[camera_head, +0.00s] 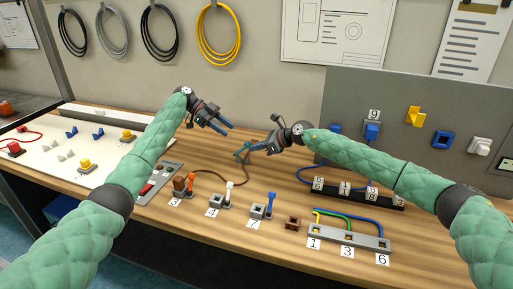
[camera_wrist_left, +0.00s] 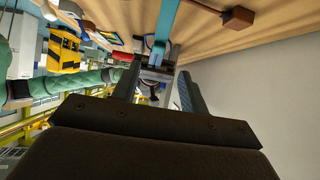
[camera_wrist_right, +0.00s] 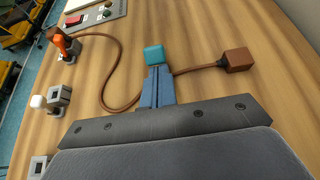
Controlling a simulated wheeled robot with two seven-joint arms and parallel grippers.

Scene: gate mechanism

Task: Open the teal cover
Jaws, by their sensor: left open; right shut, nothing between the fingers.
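The teal cover (camera_head: 241,151) is small in the head view, over the wooden table at the tip of my right gripper (camera_head: 250,149). In the right wrist view it is a teal block (camera_wrist_right: 153,53) right at the tips of the shut, empty fingers (camera_wrist_right: 157,72); whether they touch cannot be told. A teal strip (camera_wrist_left: 167,18) also shows beyond the fingers in the left wrist view. My left gripper (camera_head: 227,128) is open and empty, above and a little left of the cover. Its spread fingers (camera_wrist_left: 158,80) show in its own wrist view.
A brown cable (camera_wrist_right: 115,60) runs from an orange-levered device (camera_head: 185,186) past the cover to a brown block (camera_wrist_right: 237,60). Several switch blocks (camera_head: 258,211) and a grey strip with coloured wires (camera_head: 350,233) line the front edge. A grey panel (camera_head: 400,110) stands at right. The table beyond my grippers is partly clear.

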